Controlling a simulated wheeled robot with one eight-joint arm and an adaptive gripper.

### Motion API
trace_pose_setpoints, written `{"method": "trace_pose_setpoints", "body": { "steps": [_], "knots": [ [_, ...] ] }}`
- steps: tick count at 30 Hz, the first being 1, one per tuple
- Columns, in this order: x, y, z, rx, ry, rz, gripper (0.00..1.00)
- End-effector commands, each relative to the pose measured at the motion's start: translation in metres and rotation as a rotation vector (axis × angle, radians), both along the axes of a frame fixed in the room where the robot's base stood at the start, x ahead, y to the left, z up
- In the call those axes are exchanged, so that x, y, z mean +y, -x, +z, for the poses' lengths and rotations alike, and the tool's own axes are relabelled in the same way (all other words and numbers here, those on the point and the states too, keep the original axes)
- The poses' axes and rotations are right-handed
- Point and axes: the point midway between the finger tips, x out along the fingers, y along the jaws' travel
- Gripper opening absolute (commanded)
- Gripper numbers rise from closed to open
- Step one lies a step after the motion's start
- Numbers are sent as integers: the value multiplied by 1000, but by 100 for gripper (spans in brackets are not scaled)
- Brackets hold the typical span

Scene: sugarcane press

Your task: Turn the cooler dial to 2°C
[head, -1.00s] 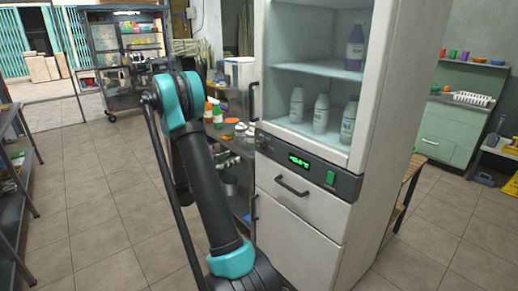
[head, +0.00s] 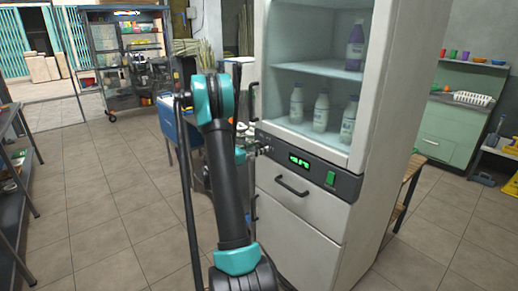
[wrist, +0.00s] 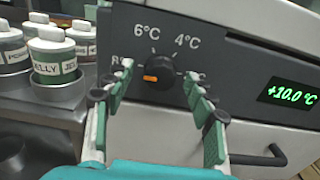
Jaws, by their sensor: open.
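The black cooler dial (wrist: 160,71) sits on the dark control panel (wrist: 240,58) in the wrist view. Its orange mark points to the left, slightly down. Labels 6°C and 4°C show above it; a left label and one ending in °C at right are partly hidden by my fingers. My gripper (wrist: 159,78) is open, with one finger on each side of the dial; contact cannot be told. The green display (wrist: 291,94) reads +10.0 °C. In the head view, my gripper (head: 262,149) is at the left end of the cooler's (head: 300,196) panel, and the dial is hidden.
Labelled jars (wrist: 54,55) stand on a metal surface left of the panel. A drawer handle (wrist: 258,158) juts out below the display. White bottles (head: 321,112) stand inside the cooler. A green switch (head: 330,178) is on the panel's right. Tiled floor (head: 110,200) is open at left.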

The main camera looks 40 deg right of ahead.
Motion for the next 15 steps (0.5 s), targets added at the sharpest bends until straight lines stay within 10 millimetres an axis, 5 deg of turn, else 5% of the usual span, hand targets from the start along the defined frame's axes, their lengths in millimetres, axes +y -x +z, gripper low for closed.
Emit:
{"method": "trace_pose_setpoints", "body": {
  "steps": [10,15],
  "knots": [
    [-3,0,0,0,0,0,54],
    [-3,0,0,0,0,0,33]
  ]
}}
